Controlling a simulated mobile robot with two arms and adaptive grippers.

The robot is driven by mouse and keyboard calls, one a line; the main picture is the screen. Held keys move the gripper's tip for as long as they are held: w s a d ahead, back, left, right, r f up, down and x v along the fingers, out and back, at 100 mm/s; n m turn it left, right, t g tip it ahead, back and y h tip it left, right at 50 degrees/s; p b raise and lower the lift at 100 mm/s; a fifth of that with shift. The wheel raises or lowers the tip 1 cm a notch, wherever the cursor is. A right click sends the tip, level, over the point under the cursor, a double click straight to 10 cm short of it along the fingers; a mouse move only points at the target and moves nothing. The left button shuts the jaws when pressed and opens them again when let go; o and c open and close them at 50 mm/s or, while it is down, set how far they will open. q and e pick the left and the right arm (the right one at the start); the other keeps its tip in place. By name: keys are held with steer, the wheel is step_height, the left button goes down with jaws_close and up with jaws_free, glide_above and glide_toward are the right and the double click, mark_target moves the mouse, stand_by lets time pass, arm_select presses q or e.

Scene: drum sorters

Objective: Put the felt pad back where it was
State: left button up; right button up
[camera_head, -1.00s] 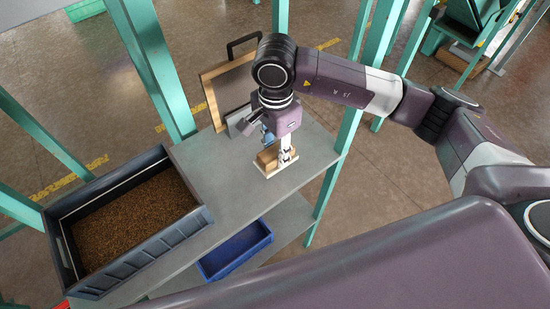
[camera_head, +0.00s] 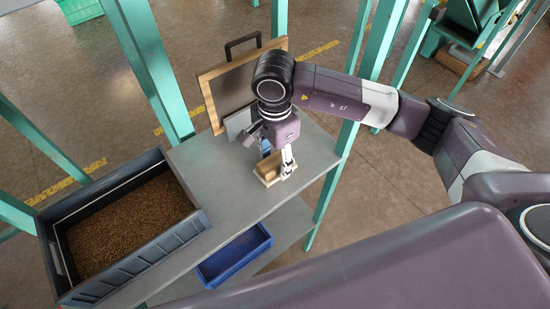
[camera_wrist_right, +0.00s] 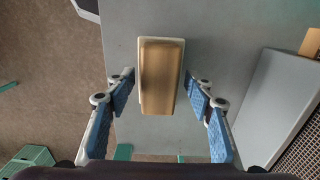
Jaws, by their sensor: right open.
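A brown wooden block (camera_head: 266,167) stands on the grey shelf top, on or against a thin cream-white pad (camera_head: 259,181) that looks like the felt pad; I cannot tell whether the two are joined. In the right wrist view the block (camera_wrist_right: 160,75) sits between the fingers, with the cream pad (camera_wrist_right: 161,41) showing around its far end and sides. My right gripper (camera_wrist_right: 160,80) is open, its blue-padded fingers on either side of the block with gaps. In the head view the right gripper (camera_head: 277,155) points down at the block. My left gripper is not in view.
A dark bin (camera_head: 176,239) of brown grain stands left on the shelf. A wood-framed screen (camera_head: 212,98) and a light grey plate (camera_head: 235,124) stand behind the gripper. A blue tray (camera_head: 236,268) is on the lower shelf. Green posts (camera_head: 345,150) flank the shelf; its middle is clear.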

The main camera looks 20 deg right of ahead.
mark_target(274, 159)
step_height(274, 159, up, 6)
steer(key=p, duration=0.2)
steer(key=shift+w+r+p, duration=0.1)
steer(key=shift+r+p, duration=0.1)
steer(key=shift+p, duration=0.2)
step_height(274, 159, up, 6)
steer(key=shift+f, duration=0.15)
